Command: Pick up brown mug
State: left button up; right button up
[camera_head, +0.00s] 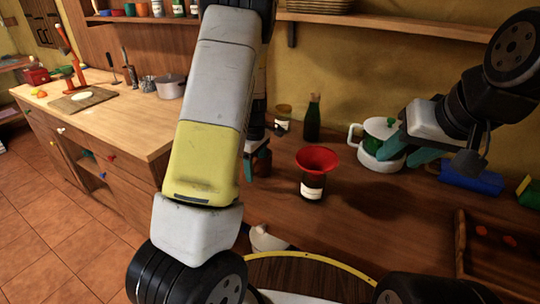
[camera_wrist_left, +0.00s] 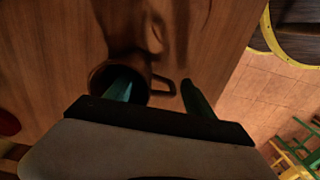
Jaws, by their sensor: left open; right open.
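The brown mug (camera_wrist_left: 96,74) stands on the wooden counter in the left wrist view, with its handle (camera_wrist_left: 171,86) pointing right. My left gripper (camera_wrist_left: 155,92) is open over it. One teal finger overlaps the mug's mouth, and the other is to the right, past the handle. I cannot tell how deep the first finger reaches. In the head view my left gripper (camera_head: 255,165) is mostly hidden behind my own arm, and the mug is hard to make out there. My right gripper (camera_head: 407,156) is open and empty, in front of a green-and-white pot.
A dark jar with a red funnel (camera_head: 317,158) stands right of my left gripper. A dark bottle (camera_head: 312,122) and the green-and-white pot (camera_head: 379,130) stand farther back. A blue object (camera_head: 470,180) and a wooden tray (camera_head: 462,245) are at the right.

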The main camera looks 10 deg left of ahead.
pick_arm(q)
grip_shut()
jog(key=shift+r, duration=0.1)
dwell(0.3)
